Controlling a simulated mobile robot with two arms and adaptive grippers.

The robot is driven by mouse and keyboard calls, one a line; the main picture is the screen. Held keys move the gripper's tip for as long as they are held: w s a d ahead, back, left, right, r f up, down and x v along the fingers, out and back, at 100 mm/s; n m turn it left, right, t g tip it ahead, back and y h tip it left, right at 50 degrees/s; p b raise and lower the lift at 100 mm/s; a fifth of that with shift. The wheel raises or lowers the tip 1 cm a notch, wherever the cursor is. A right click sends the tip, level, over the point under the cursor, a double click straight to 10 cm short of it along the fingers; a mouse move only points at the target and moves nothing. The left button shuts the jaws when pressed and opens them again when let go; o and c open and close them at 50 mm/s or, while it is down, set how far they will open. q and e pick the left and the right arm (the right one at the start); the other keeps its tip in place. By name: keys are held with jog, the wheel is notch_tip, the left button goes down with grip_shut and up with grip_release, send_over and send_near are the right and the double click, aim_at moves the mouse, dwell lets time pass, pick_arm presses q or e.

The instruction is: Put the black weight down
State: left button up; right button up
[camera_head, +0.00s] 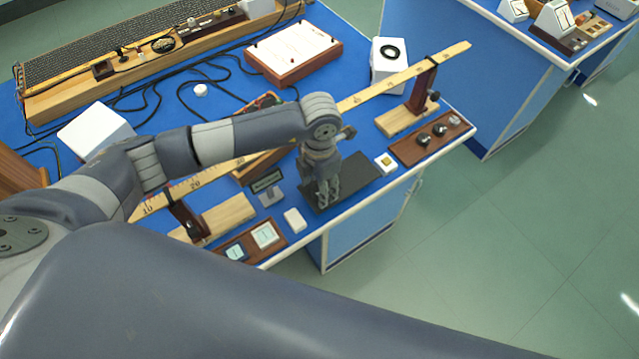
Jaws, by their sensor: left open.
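My left gripper (328,196) points down over a dark flat mat (358,180) near the front edge of the blue bench. Its fingers are open, and I cannot make out anything between them. No black weight can be picked out for certain; the gripper hides part of the mat. A brown wooden tray (405,153) to the right of the mat holds a few small dark round pieces (440,130), which may be weights. My right gripper is not in view.
A long wooden ruler (395,79) on wooden stands runs behind the gripper. A small white block with a yellow top (386,162) and a white piece (294,220) flank the mat. A brown tray (280,240) lies at the front left. Cables (165,98) lie behind.

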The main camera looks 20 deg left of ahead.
pick_arm(q)
notch_tip(320, 180, up, 12)
jog(key=b, duration=0.3)
jog(key=shift+f, duration=0.2)
dwell(0.3)
